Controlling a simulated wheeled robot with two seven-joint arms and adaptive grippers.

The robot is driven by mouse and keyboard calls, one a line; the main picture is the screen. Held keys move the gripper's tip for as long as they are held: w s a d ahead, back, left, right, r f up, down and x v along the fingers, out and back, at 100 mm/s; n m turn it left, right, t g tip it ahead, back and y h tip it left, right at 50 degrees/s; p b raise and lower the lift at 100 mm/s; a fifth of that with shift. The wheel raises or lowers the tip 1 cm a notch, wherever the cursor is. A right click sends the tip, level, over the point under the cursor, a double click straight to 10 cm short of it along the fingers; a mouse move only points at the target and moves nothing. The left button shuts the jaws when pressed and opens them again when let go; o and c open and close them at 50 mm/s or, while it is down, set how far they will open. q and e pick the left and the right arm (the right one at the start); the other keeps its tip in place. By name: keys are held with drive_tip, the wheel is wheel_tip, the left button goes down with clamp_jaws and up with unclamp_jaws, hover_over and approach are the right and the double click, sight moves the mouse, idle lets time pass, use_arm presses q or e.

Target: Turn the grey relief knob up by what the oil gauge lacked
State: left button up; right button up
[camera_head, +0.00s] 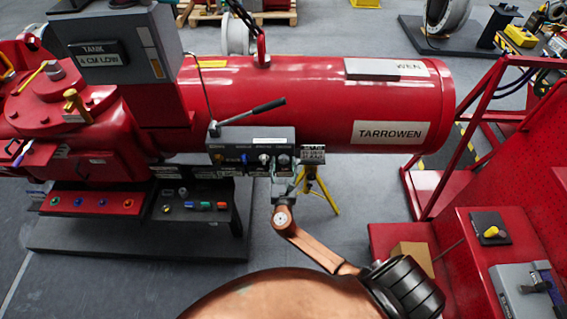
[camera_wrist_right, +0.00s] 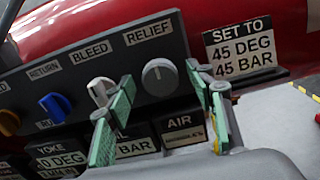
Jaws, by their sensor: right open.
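The grey relief knob (camera_wrist_right: 160,77) sits under the RELIEF label on the dark panel in the right wrist view, its pointer mark upward. In the head view the relief knob (camera_head: 284,160) is small at the panel's right end. My right gripper (camera_wrist_right: 160,75) is open, with one green-padded finger on each side of the knob in the picture. I cannot tell whether the fingertips reach around it. A sign on the grey tank (camera_head: 160,25) reads "TANK 4 CM LOW" (camera_head: 98,54). A gauge strip (camera_head: 151,52) is beside it, its level too small to read. My left gripper is out of view.
A white bleed knob (camera_wrist_right: 101,90) is close beside the left finger. Blue (camera_wrist_right: 55,106) and orange (camera_wrist_right: 8,122) knobs lie further left. A "SET TO 45 DEG 45 BAR" sign (camera_wrist_right: 240,48) stands right of the panel. A lever (camera_head: 250,113) rises above the panel.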

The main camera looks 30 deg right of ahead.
drive_tip(key=shift+w+d, duration=0.15)
drive_tip(key=shift+w, duration=0.05)
drive_tip(key=c, duration=1.2)
